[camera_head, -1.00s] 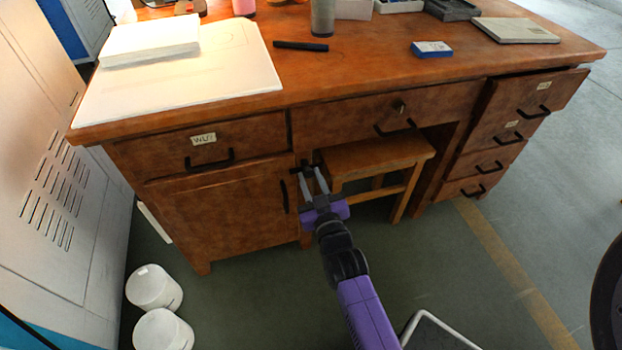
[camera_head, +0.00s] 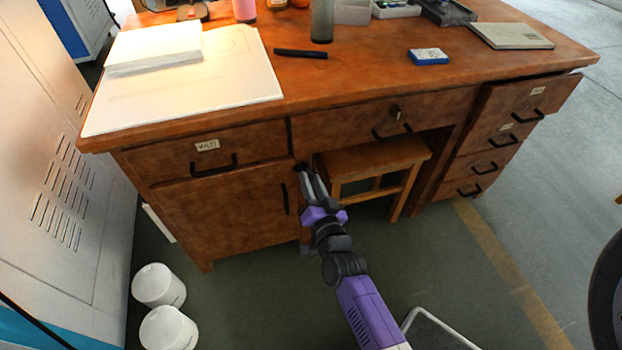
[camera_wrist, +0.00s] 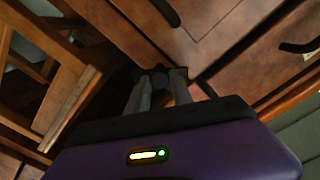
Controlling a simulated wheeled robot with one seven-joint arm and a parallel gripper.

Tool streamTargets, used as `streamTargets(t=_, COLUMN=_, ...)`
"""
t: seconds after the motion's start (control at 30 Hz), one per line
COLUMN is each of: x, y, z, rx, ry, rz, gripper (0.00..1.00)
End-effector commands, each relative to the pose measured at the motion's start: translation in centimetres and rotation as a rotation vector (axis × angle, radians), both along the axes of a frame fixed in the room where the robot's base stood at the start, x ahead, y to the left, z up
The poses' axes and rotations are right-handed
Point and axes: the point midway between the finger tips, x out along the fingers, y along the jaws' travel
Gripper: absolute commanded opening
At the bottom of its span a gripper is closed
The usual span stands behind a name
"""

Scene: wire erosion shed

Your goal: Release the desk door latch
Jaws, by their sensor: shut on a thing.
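The desk's cabinet door (camera_head: 225,208) is at the left, flat in its frame, with a dark vertical handle (camera_head: 285,198). The small dark latch (camera_head: 299,167) is at the door's upper right corner. In the wrist view the latch's dark knob (camera_wrist: 159,78) sits between my two grey fingers. My gripper (camera_head: 304,174) is shut on the latch, and its fingers hide most of it in the head view. The wrist view shows the gripper (camera_wrist: 157,88) from behind, over its purple body. The latch's exact turn is too dark to tell.
A wooden stool (camera_head: 375,158) stands under the desk, just right of my gripper. A drawer (camera_head: 255,150) is above the door. Two white tubs (camera_head: 158,286) stand on the floor near a grey cabinet (camera_head: 75,170) at the left.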

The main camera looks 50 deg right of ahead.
Motion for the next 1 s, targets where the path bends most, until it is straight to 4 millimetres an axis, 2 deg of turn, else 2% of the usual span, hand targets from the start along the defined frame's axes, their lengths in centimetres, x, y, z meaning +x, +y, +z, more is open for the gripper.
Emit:
streamTargets(t=0.6, x=-0.04, y=0.03, z=-0.1, rx=0.472, ry=-0.318, rz=0.001, gripper=0.0)
streamTargets(t=1.0, x=-0.11, y=-0.08, z=-0.18, rx=0.663, ry=-0.448, rz=-0.002, gripper=0.0)
